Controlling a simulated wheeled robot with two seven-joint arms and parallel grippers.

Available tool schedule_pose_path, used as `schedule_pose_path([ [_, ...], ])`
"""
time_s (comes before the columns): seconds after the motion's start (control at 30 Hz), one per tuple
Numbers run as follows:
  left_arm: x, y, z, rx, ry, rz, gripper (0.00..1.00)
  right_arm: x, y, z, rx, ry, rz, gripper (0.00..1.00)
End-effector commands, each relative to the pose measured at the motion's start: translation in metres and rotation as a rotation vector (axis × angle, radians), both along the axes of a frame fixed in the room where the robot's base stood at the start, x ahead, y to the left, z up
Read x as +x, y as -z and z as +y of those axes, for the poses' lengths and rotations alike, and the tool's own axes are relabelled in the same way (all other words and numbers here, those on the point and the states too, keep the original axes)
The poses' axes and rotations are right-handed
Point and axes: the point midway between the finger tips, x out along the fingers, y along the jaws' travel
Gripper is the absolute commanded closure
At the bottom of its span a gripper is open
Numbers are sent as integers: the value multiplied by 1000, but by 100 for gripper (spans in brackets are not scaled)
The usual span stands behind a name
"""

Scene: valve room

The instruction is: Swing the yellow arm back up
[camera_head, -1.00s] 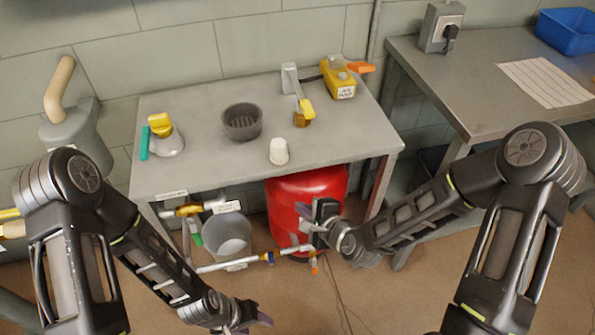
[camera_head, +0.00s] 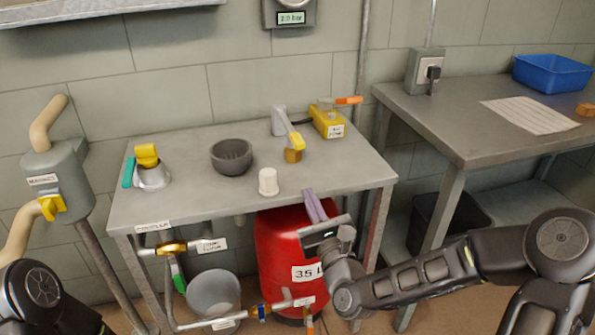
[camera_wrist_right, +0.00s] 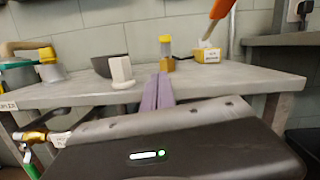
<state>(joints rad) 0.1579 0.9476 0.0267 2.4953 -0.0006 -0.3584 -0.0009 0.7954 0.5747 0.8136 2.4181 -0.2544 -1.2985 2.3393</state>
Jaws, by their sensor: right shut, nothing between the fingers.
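The yellow-tipped arm (camera_head: 294,138) reaches from a grey upright bracket (camera_head: 279,121) on the grey metal table and slopes down. Its yellow end is over a small brown block (camera_head: 292,156); I cannot tell whether they touch. In the right wrist view the yellow end (camera_wrist_right: 166,46) shows above the brown block (camera_wrist_right: 167,65), straight beyond my fingers. My right gripper (camera_head: 314,201) is shut and empty, its purple fingers pointing up at the table's front edge, apart from the arm. My left gripper is out of view; only part of my left arm shows at lower left.
A white cup-like piece (camera_head: 268,182) stands near the table's front edge, left of my right gripper. A dark bowl (camera_head: 231,157) and a yellow box (camera_head: 327,122) with an orange lever are on the table. A red tank (camera_head: 287,255) stands below. The table (camera_head: 210,198) is bare at front left.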

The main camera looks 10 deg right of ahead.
Motion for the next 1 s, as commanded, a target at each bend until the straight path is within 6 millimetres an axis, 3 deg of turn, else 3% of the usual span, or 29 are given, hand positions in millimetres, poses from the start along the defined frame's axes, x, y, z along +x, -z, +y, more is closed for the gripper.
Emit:
schedule_pose_path([
  [0.03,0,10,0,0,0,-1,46,0,1,-4,35,5,-21,100],
  [0.13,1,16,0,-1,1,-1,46,-1,-7,-9,100,9,-55,100],
  [0.67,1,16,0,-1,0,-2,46,2,-15,-12,136,7,-74,100],
  [1.0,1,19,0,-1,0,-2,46,42,-25,-8,137,7,-76,100],
])
